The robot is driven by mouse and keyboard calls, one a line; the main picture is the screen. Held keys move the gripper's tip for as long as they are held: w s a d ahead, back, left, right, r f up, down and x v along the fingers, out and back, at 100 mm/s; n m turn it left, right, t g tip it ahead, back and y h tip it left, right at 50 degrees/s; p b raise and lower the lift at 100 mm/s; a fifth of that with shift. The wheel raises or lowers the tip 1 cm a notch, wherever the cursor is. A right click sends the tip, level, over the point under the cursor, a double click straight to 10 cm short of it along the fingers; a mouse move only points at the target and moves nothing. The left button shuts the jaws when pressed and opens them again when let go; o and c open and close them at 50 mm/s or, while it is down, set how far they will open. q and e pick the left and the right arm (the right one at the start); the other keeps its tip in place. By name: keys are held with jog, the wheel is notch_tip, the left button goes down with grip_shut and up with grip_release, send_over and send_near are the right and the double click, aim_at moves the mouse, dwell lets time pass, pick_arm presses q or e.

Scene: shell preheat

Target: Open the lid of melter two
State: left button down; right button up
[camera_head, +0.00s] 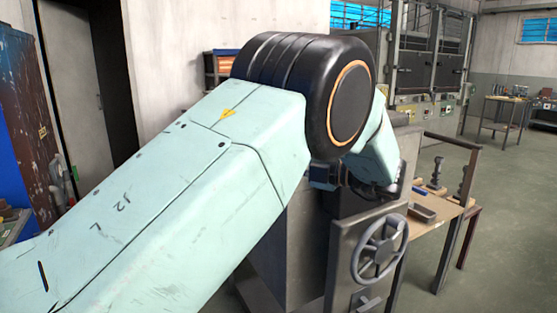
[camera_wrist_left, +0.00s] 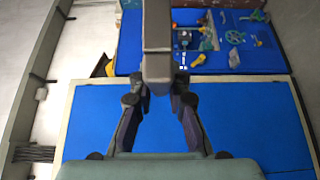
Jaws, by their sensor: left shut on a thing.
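A grey boxy machine (camera_head: 297,245) with a handwheel (camera_head: 380,247) on its front stands in the head view, behind my left arm. It may be melter two; no label is readable. My arm covers most of its top, so I cannot tell how its lid stands. My left gripper (camera_head: 378,190) is partly hidden beyond my wrist at the machine's upper right. In the left wrist view my left gripper (camera_wrist_left: 158,88) is shut on a grey-brown bar (camera_wrist_left: 157,45), which looks like a handle. My right gripper is not in view.
A wooden bench (camera_head: 424,213) with small metal parts stands right of the machine. Tall grey equipment (camera_head: 425,62) is at the back. Open floor (camera_head: 490,240) lies to the right. The left wrist view shows a blue surface (camera_wrist_left: 240,115) and a blue panel (camera_wrist_left: 262,55) with tools beyond the gripper.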

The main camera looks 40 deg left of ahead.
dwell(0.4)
pick_arm(q)
jog(key=c, duration=1.3)
grip_release()
jog(key=shift+d, duration=0.15)
jog(key=d, duration=0.7)
jog(key=shift+w+d, duration=0.15)
jog(key=shift+w, duration=0.2)
